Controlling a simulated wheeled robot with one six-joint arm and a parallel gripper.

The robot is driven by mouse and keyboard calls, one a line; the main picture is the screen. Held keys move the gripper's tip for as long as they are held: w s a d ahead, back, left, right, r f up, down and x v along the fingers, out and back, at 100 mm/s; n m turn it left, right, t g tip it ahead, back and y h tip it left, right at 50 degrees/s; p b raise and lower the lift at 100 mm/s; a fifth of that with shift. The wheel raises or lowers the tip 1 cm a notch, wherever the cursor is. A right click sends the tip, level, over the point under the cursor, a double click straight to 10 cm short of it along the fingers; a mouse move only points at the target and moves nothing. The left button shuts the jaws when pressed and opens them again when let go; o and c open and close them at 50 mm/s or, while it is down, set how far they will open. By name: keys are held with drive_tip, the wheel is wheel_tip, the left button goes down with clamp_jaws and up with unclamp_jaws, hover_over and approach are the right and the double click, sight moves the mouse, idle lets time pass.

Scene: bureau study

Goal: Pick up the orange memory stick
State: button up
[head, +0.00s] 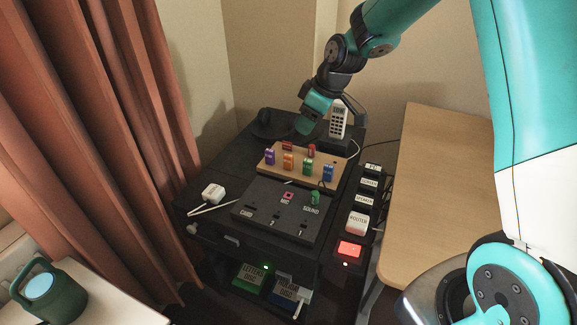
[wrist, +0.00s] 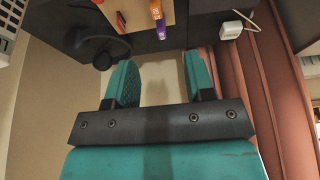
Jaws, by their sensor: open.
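The orange memory stick (head: 288,160) stands upright in a wooden board (head: 335,162) on the dark cabinet, between a purple stick (head: 269,156) and a green stick (head: 307,167). In the wrist view the orange stick (wrist: 155,10) is at the top edge, partly cut off, beside the purple stick (wrist: 160,30). My gripper (head: 303,125) is above and behind the board, apart from the sticks. In the wrist view its fingers (wrist: 157,62) are spread with nothing between them.
A blue stick (head: 328,173) and red pieces (head: 287,146) share the board. A black labelled panel (head: 262,212) lies in front, with a white plug (head: 213,191) left of it. A white phone (head: 338,120) stands behind. Curtain (head: 95,110) left, wooden desk (head: 440,190) right.

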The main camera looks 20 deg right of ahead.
sight(289, 155)
drive_tip(key=x, duration=0.9)
drive_tip(key=shift+w+a+f, duration=0.15)
drive_tip(key=shift+f, duration=0.15)
drive_tip(key=x, duration=0.5)
drive_tip(key=shift+w+d, duration=0.15)
drive_tip(key=shift+d, duration=0.1)
clamp_jaws()
